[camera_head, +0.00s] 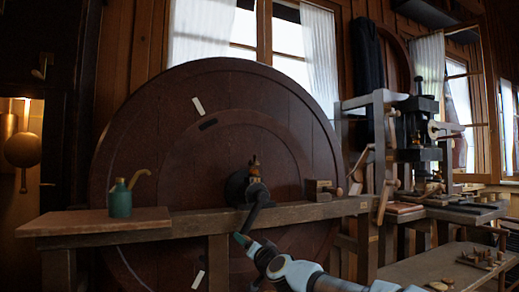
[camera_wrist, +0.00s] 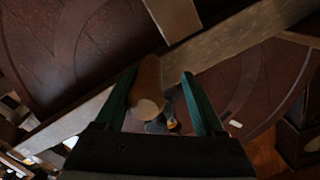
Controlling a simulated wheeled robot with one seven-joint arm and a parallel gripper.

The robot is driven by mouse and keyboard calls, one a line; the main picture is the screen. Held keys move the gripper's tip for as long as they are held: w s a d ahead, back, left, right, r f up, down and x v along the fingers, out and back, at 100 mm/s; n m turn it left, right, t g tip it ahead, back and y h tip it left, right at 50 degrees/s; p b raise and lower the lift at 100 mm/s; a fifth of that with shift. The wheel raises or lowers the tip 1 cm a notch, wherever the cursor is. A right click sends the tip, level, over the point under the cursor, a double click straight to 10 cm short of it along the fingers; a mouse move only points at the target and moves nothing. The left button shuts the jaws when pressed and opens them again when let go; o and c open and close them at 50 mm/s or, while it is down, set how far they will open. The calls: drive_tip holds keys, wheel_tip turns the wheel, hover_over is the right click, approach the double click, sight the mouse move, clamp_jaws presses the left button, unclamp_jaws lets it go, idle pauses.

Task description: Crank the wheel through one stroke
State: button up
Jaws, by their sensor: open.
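The big dark wooden wheel (camera_head: 150,130) stands upright behind a wooden beam, with pale marks on its face. A black crank arm (camera_head: 257,212) comes down from its hub in front of the beam. My gripper (camera_head: 240,239) is at the lower end of the crank arm, below the beam. In the wrist view my gripper (camera_wrist: 158,76) is open, with green fingers on both sides of a rounded wooden handle (camera_wrist: 149,88). The handle lies nearer the left finger, and I cannot tell if it touches. The handle is not distinct in the head view.
The wooden beam (camera_head: 290,213) runs across the wheel's front. A green oil can (camera_head: 120,199) stands on a board at its left end. A small wooden block (camera_head: 320,189) sits on the beam. A press (camera_head: 416,130) and a low bench (camera_head: 400,270) stand right.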

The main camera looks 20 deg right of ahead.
drive_tip(key=a+r+m+p, duration=0.3)
drive_tip(key=r+m+p, duration=0.4)
drive_tip(key=r+p, duration=0.3)
drive_tip(key=a+r+m+p, duration=0.3)
drive_tip(key=r+m+p, duration=0.45)
drive_tip(key=p, duration=0.55)
drive_tip(key=d+r+m+p, duration=0.6)
drive_tip(key=d+r+m, duration=0.3)
drive_tip(key=d+m, duration=0.1)
drive_tip(key=shift+w, duration=0.25)
idle(0.6)
drive_tip(key=shift+s+a+m, duration=0.1)
drive_tip(key=shift+m, duration=0.15)
idle(0.5)
